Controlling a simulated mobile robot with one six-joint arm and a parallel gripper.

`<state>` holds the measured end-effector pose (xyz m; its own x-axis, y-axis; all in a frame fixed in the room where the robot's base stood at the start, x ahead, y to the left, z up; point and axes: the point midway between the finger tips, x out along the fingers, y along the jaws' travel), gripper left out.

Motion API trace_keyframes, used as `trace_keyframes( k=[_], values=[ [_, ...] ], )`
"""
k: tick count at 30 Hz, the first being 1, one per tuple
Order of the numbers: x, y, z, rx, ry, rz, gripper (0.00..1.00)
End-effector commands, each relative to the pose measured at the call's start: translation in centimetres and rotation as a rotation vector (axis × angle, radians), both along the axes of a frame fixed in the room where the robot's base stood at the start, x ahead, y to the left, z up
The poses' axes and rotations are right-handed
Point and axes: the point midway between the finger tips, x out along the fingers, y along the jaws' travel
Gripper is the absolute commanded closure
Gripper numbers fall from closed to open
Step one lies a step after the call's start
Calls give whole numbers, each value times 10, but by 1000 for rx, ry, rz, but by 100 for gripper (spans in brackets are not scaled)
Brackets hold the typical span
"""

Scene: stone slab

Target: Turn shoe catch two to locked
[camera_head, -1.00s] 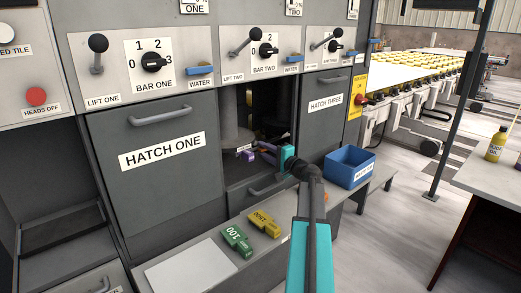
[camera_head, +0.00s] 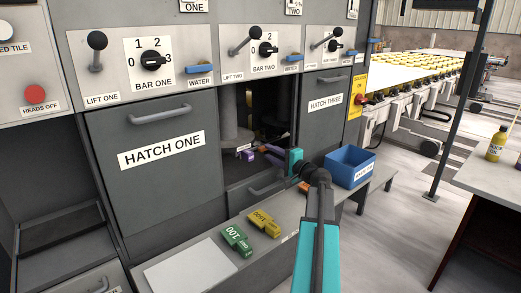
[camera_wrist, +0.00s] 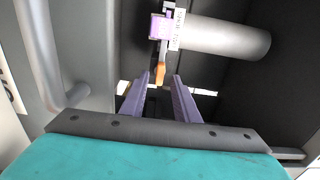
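A purple block with an orange lever (camera_wrist: 160,72) shows at the top of the wrist view, beside a grey cylinder (camera_wrist: 225,38) and a small white label too small to read. The lever hangs straight down in that picture. The purple block also shows in the head view (camera_head: 246,155), inside the open middle hatch. My gripper (camera_wrist: 162,77) is open and empty, its two purple fingers pointing towards the lever, which appears just beyond the tips. In the head view my gripper (camera_head: 271,152) reaches into the hatch opening from the right, apart from the block.
The lowered hatch door's handle (camera_head: 267,186) lies below my gripper; a grey bar handle (camera_wrist: 50,60) shows at left in the wrist view. Green (camera_head: 236,239) and yellow (camera_head: 264,222) blocks and a blue bin (camera_head: 350,166) are on the bench.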

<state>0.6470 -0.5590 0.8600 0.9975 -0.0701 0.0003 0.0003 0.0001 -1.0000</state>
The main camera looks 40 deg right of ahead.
Motion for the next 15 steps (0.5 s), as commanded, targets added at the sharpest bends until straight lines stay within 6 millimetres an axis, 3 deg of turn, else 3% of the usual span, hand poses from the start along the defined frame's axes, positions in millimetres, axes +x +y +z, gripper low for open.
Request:
trace_keyframes(
  k=[15],
  values=[
    [-17, 1, 0, 0, 0, 0, 72]
  ],
)
